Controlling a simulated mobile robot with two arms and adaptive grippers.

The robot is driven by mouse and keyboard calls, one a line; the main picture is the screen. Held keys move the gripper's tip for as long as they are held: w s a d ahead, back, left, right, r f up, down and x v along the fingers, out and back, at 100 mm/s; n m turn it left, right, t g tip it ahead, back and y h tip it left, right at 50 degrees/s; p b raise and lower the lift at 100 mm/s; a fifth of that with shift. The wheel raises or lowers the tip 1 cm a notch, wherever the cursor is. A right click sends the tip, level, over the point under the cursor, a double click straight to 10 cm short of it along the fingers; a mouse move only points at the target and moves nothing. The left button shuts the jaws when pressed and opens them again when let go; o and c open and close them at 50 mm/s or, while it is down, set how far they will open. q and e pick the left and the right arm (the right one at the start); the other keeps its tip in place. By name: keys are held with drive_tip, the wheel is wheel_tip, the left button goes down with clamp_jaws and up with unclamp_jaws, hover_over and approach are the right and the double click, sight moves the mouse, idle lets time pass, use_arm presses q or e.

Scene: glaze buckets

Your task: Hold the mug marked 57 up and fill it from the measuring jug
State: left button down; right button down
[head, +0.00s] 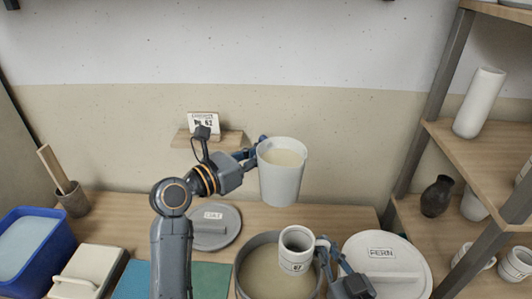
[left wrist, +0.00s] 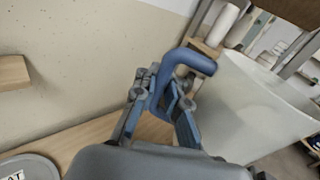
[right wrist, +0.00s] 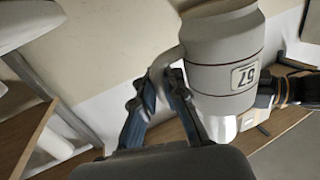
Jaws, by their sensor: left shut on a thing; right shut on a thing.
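The pale measuring jug (head: 281,182) is upright in the head view with cream liquid inside. My left gripper (head: 258,150) is shut on its blue handle, which shows in the left wrist view (left wrist: 196,60). The white mug (head: 296,262) is held roughly upright in front of and below the jug. Its tag is small in the head view; in the right wrist view the mug (right wrist: 215,55) shows 57 upside down. My right gripper (head: 324,250) is shut on the mug's handle. I see no liquid in the mug; its bottom is hidden.
An open glaze bucket (head: 243,280) stands below the mug. A grey lid (head: 228,218) and a lid marked FERN (head: 405,262) lie on the table. A blue bin (head: 58,262) is at left. Shelves with vases (head: 481,100) stand at right. A card sits on a wall ledge (head: 232,140).

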use_arm(q)
drive_tip(key=shift+f, duration=1.5)
drive_tip(key=shift+a+r+m+t+h, duration=0.1)
drive_tip(key=shift+r+m+h, duration=0.25)
drive_tip(key=shift+m, duration=1.1)
drive_tip(key=shift+d+r+m+t+h, duration=0.1)
drive_tip(key=shift+r+m+h, duration=0.25)
drive_tip(key=shift+m, duration=1.05)
drive_tip(key=shift+a+r+m+t+h, duration=0.1)
drive_tip(key=shift+r+m+h, duration=0.25)
drive_tip(key=shift+m, duration=1.1)
drive_tip(key=shift+f, duration=0.5)
drive_tip(key=shift+s+r+m, duration=0.1)
drive_tip(key=shift+r+m, duration=0.2)
drive_tip(key=shift+m, duration=0.1)
